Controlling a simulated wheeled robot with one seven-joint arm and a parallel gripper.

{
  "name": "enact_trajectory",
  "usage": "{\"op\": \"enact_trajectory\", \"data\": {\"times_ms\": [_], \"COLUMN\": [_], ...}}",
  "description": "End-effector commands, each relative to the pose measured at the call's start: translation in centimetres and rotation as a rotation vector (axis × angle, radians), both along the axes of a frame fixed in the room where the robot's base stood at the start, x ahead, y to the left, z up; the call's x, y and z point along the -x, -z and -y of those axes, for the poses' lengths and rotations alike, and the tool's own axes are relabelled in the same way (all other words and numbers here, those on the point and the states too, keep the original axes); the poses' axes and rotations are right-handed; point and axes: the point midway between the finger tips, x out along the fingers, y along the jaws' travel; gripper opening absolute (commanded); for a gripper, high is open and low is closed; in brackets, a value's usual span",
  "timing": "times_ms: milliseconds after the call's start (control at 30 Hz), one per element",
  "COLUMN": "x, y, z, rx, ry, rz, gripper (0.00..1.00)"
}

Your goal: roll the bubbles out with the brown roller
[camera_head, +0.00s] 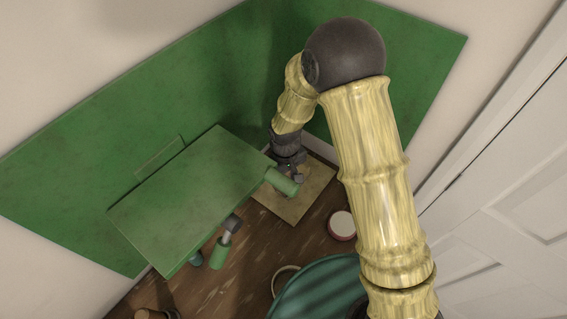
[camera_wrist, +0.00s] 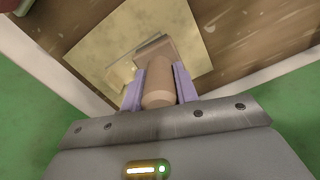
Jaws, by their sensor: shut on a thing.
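My gripper (camera_head: 290,163) is low beside the right end of a green board. In the wrist view its purple fingers (camera_wrist: 160,82) are shut on a tan cylindrical handle (camera_wrist: 159,88). A wider, paler crosspiece (camera_wrist: 153,47) shows beyond the handle, above a yellowish sheet (camera_wrist: 110,42). I cannot tell from this whether the held tool is the brown roller. The sheet also lies on the floor in the head view (camera_head: 305,205). A brown round thing (camera_head: 150,314) is cut off at the bottom left edge. No bubbles can be made out.
A red-rimmed round tin (camera_head: 342,225) and a teal round surface (camera_head: 320,290) are to the right. Green panels (camera_head: 90,150) line the walls.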

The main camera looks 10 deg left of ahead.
Motion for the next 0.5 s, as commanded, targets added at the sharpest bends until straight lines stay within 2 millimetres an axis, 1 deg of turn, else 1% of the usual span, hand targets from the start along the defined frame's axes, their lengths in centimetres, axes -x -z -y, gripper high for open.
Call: {"op": "enact_trajectory", "data": {"times_ms": [33, 400, 500], "x": [0.0, -0.2, -0.2], "y": [-0.9, -4.2, -4.9], "z": [-0.1, 0.2, 0.2], "rx": [-0.001, -0.001, -0.001], "ry": [-0.001, 0.006, 0.007], "rz": [0.001, 0.001, 0.001], "gripper": [0.07, 0.07, 0.07]}}
